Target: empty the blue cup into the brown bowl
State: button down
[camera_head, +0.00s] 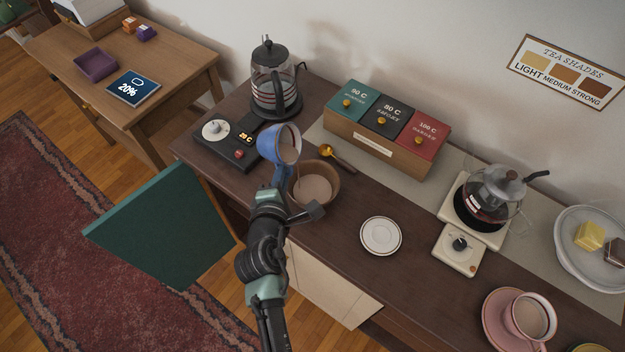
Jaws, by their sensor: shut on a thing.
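The blue cup (272,143) is tilted to the right, above and just left of the brown bowl (327,172). The bowl stands on the dark counter and holds the same brown liquid. My gripper (276,184) is shut on the blue cup from below in the picture. The exact grip on the cup is partly hidden by my own arm, which also covers the bowl's lower left edge.
A gold spoon (338,158) lies behind the bowl. A kettle (274,78), a control panel (228,143) and a box of tea drawers (380,141) stand around it. A white saucer (381,236), glass pot (490,194) and pink cup (530,318) are right. A green panel (165,225) is at left.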

jog(key=shift+r, duration=0.1)
dwell(0.4)
jog(key=shift+m+y, duration=0.3)
jog(key=shift+s+d+f+m+t+b, duration=0.2)
jog(key=shift+d+f+m+t+b, duration=0.1)
jog(key=shift+d+f+t+b, duration=0.1)
jog(key=shift+f, duration=0.1)
